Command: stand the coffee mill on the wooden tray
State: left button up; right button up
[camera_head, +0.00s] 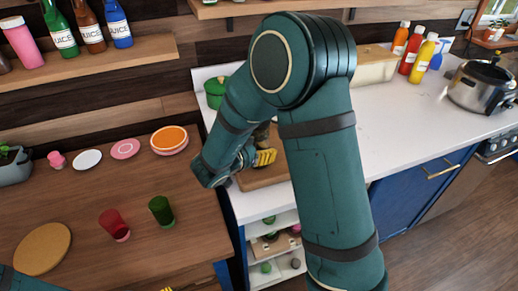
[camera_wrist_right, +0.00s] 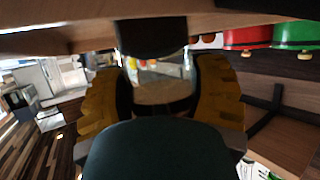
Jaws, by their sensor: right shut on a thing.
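The wooden tray (camera_head: 268,178) lies on the white counter and is partly covered by my right arm. My right gripper (camera_head: 264,157) is low over the tray, with its yellow fingers shut on the coffee mill. In the head view the mill is mostly hidden. The right wrist view is upside down and shows the mill (camera_wrist_right: 152,38) between the yellow fingers, with a dark end, a clear section and a pale wood-coloured part. The dark end is close to the wooden surface; I cannot tell whether they touch. Only yellow tips of my left gripper (camera_head: 166,289) show at the bottom edge.
A green pot (camera_head: 215,92) stands on the counter behind the tray. Bottles (camera_head: 414,54) and a steel cooker (camera_head: 482,86) are farther right. The wooden table at left holds a red cup (camera_head: 115,225), a green cup (camera_head: 161,210) and plates. Counter right of my arm is clear.

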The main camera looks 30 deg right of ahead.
jog(key=o, duration=1.3)
jog(key=shift+f, duration=0.15)
jog(key=shift+o, duration=0.2)
jog(key=shift+a+r, duration=0.15)
jog(key=shift+r, duration=0.05)
jog(key=p+v, duration=0.2)
jog(key=v, duration=0.9)
jog(key=shift+a+r, duration=0.2)
jog(key=shift+a, duration=0.1)
jog(key=shift+s, duration=0.2)
